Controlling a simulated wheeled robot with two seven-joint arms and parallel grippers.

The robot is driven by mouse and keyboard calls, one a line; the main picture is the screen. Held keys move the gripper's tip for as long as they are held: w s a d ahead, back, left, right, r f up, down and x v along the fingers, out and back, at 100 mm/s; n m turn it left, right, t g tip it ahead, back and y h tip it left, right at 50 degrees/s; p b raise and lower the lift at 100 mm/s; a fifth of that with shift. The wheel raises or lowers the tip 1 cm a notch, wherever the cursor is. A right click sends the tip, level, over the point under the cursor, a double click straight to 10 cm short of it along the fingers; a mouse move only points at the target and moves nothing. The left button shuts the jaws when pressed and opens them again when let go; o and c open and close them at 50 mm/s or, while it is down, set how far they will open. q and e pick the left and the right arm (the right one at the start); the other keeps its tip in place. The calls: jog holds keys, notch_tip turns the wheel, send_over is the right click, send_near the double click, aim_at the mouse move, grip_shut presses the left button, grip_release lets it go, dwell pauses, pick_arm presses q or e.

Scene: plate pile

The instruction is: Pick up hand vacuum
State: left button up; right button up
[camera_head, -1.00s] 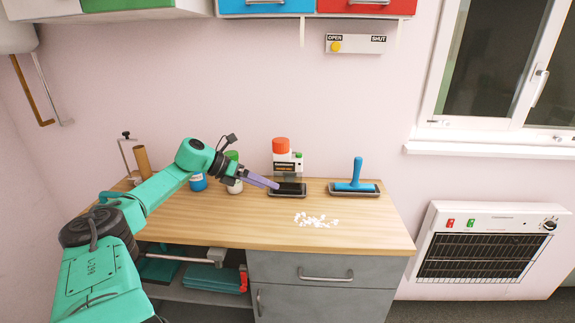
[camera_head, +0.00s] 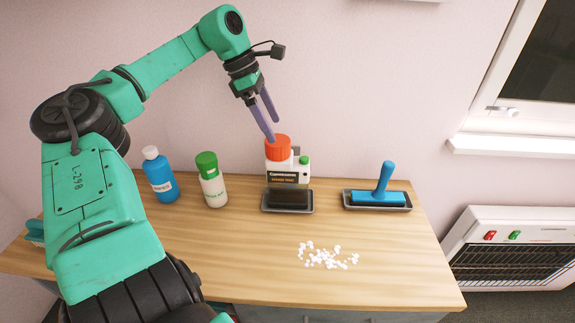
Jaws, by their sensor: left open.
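The hand vacuum (camera_head: 287,175) is white with an orange top, a green button and a dark label. It stands upright in a dark tray (camera_head: 288,209) near the back of the wooden counter. My left gripper (camera_head: 272,131) points down just above the orange top, with its two purple fingers parted. One finger overlaps the edge of the orange top in the picture; I cannot tell whether it touches. Nothing is held between the fingers.
A blue bottle (camera_head: 160,178) and a green-capped white bottle (camera_head: 212,184) stand left of the vacuum. A blue-handled tool (camera_head: 382,186) rests in a tray to the right. White crumbs (camera_head: 327,257) lie on the counter (camera_head: 230,261) in front. A heater (camera_head: 513,250) is at right.

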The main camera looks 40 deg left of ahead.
aim_at(289, 157)
pick_arm(q)
jog(key=d+f, duration=0.1)
jog(key=d+f+p, duration=0.1)
jog(key=f, duration=0.1)
jog(key=shift+d+f, duration=0.1)
jog(key=shift+d, duration=0.15)
jog(key=x, duration=0.2)
jog(key=p+x, duration=0.1)
jog(key=x, duration=0.1)
jog(key=p+x, duration=0.1)
jog(key=x, duration=0.1)
jog(key=shift+w+a+f, duration=0.25)
jog(key=shift+f, duration=0.2)
jog(key=shift+d+f, duration=0.15)
jog(key=shift+w, duration=0.1)
jog(key=shift+c, duration=0.6)
jog(key=c, duration=0.5)
grip_shut()
jog(key=shift+w, duration=0.1)
pick_arm(e)
jog(key=r, duration=0.3)
jog(key=shift+s+d+r, duration=0.2)
jog(key=shift+s+r, duration=0.1)
jog(key=shift+s, duration=0.05)
